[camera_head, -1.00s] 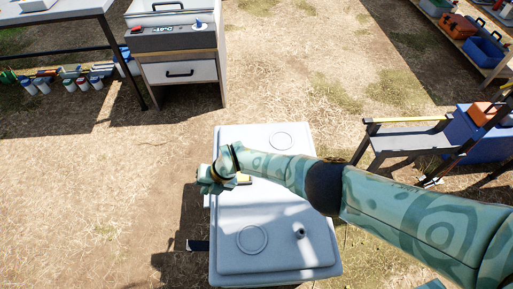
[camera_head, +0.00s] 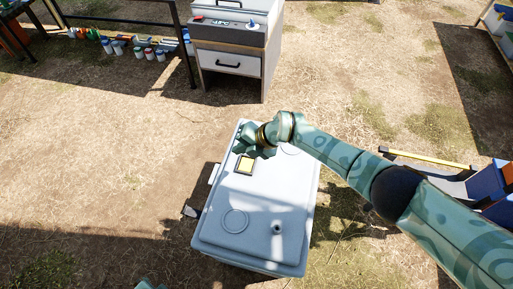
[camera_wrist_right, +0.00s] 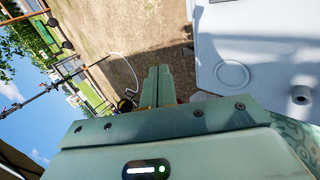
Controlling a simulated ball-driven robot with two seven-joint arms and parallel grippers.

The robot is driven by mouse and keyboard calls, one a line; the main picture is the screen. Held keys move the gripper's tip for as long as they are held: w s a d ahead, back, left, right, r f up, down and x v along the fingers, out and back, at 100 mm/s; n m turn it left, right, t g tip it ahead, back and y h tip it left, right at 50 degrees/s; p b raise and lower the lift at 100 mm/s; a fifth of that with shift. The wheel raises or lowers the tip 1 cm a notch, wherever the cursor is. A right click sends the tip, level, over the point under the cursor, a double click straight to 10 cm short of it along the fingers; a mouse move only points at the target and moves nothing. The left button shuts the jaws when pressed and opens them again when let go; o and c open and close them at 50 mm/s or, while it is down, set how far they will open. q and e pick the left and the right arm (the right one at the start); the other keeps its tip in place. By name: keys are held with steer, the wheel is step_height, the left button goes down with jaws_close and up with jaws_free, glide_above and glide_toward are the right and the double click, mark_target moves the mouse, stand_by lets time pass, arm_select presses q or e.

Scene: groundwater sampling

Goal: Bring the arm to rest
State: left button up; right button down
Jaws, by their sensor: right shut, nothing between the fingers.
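My right arm comes in from the right in the head view and reaches over a white lidded box. My right gripper (camera_head: 250,138) is over the box's far left corner, with its fingers pointing left. In the right wrist view its two fingers (camera_wrist_right: 158,86) lie together, shut and empty. I cannot tell the gripper's exact height above the lid.
A drawer cabinet (camera_head: 232,60) stands behind. A bench with a yellow-topped rail (camera_head: 430,160) is at right. Open ground lies left.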

arm_select(q)
steer(key=shift+s+d+r, duration=0.1)
steer(key=shift+d, duration=0.35)
arm_select(e)
steer(key=shift+s+d+r, duration=0.1)
steer(key=shift+d+r, duration=0.3)
steer(key=shift+d, duration=0.1)
